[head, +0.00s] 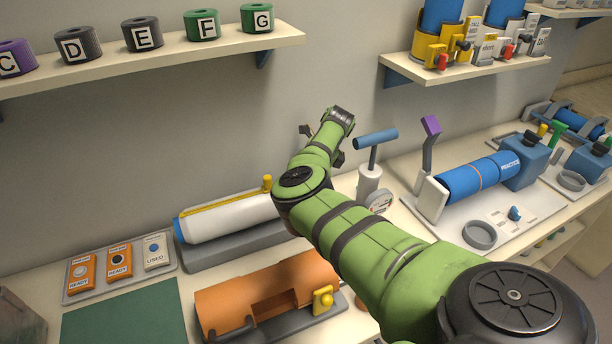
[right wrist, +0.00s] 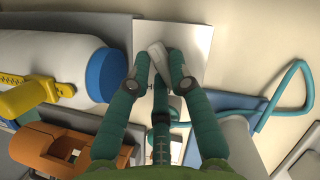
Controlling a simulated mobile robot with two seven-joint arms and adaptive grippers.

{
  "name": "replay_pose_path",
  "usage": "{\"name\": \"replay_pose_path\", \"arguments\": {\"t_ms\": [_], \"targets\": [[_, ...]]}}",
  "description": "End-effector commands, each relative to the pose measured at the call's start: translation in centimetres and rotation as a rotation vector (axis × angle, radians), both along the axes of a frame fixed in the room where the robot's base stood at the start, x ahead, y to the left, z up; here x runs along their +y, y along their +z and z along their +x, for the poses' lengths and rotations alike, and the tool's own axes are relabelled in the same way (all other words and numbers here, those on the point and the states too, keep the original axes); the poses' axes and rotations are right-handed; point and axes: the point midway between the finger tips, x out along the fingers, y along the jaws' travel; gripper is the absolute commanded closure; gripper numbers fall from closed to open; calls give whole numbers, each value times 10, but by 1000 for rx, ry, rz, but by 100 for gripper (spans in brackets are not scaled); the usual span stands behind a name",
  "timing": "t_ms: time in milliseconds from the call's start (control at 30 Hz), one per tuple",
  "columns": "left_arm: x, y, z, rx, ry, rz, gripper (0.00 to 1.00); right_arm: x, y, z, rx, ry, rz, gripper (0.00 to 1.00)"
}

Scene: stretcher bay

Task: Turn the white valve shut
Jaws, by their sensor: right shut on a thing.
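How much of the valve lies behind the fingers cannot be seen. In the head view my green right arm reaches in from the lower right and covers the valve and the fingertips. My left gripper is in neither view.
A white cylinder (head: 225,222) with a yellow strip and an orange housing (head: 225,302) with a yellow valve (head: 323,300) lie left of the arm. Shelves hang above.

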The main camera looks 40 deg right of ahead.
Motion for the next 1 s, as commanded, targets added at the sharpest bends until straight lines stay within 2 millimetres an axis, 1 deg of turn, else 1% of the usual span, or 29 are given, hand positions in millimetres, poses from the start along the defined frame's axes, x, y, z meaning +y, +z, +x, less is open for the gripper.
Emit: {"name": "replay_pose_path", "arguments": {"t_ms": [200, 367, 900, 933, 967, 1000], "targets": [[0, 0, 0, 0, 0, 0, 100, -2, 1, 1, -5, 118, -2, 100], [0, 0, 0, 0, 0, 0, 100, -1, 1, 1, -7, 168, 0, 100], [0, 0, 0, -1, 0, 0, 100, -1, 2, 2, -8, 193, -1, 100], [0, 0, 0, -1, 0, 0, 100, -1, 2, 2, -8, 193, -1, 71], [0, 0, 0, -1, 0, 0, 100, -1, 2, 2, -8, 193, -1, 59], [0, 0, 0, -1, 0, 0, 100, -1, 2, 2, -7, 193, -1, 55]]}}
